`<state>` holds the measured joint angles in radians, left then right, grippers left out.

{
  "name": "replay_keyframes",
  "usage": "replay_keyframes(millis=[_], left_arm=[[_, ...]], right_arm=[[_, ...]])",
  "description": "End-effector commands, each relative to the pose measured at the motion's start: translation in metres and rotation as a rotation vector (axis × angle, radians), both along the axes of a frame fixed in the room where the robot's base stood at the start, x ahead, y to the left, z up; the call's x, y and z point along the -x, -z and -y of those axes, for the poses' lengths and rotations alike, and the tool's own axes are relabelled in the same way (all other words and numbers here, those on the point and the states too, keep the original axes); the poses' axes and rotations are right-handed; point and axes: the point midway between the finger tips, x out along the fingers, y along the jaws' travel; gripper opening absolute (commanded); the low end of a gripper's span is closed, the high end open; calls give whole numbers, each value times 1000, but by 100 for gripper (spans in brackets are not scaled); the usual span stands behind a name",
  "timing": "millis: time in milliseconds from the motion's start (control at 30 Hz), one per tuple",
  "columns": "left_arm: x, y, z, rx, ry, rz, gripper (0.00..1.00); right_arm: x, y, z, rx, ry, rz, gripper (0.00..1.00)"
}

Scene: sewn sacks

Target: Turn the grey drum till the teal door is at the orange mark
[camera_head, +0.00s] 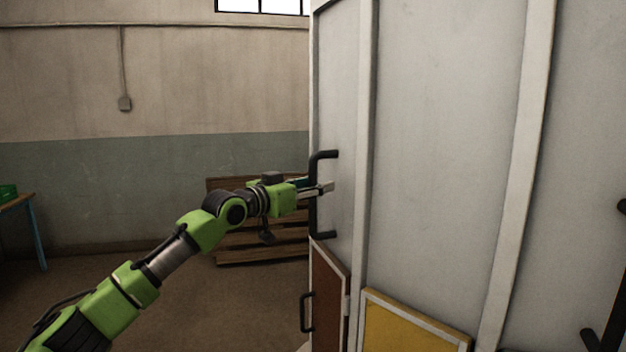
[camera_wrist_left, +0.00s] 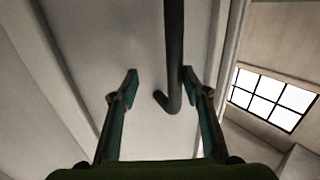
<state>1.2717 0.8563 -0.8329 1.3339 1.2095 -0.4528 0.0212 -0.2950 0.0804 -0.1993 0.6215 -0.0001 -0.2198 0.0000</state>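The grey drum (camera_head: 440,130) fills the right half of the head view, with pale upright ribs on its side. A black handle (camera_head: 314,215) stands upright at its left edge; its bar also shows in the left wrist view (camera_wrist_left: 174,50). My left gripper (camera_head: 326,189) is at this handle. In the left wrist view its two fingers (camera_wrist_left: 159,76) are spread, with the bar between them, nearer the right finger. Contact cannot be told. A brown door (camera_head: 329,300) and a yellow door (camera_head: 408,332) sit low on the drum.
A slatted wooden stack (camera_head: 240,255) stands behind my left arm. A table (camera_head: 30,204) with a green object is at the far left. The floor between is clear.

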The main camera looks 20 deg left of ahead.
Motion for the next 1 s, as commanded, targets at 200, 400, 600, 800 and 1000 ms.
replay_keyframes(millis=[200, 400, 600, 800, 1000], left_arm=[[3, -10, 14, 11, 24, 18, 31], [3, -13, 13, 11, 24, 24, 31], [3, -14, 13, 12, 24, 25, 31], [3, -14, 13, 12, 24, 25, 31], [10, -13, 9, 13, 22, 24, 31]], right_arm=[[15, 0, 6, 9, -1, -20, 0], [10, 0, 4, 5, -1, -13, 0], [3, -1, 1, 2, -1, -4, 0], [2, -1, -5, -6, 1, -2, 0], [4, 0, -2, -2, -1, -6, 0]])
